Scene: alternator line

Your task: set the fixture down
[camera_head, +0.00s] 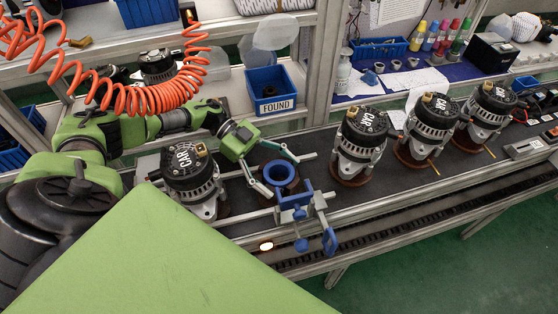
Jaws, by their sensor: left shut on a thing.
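The fixture is a blue ring-shaped cup (280,174) with a blue clamp and pale metal bars, over the dark conveyor belt (330,198). My left gripper (281,177) comes in from the left, with its two fingers on either side of the blue cup, gripping it. A blue clamp handle hangs over the conveyor's front rail. I cannot tell whether the fixture touches the belt. My right gripper is not in view.
One alternator (192,178) stands just left of the fixture. Three more stand to the right, the nearest one (360,140) a short gap away. A blue FOUND bin (272,105) sits on the shelf behind. An orange coiled hose (150,98) hangs above my left arm.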

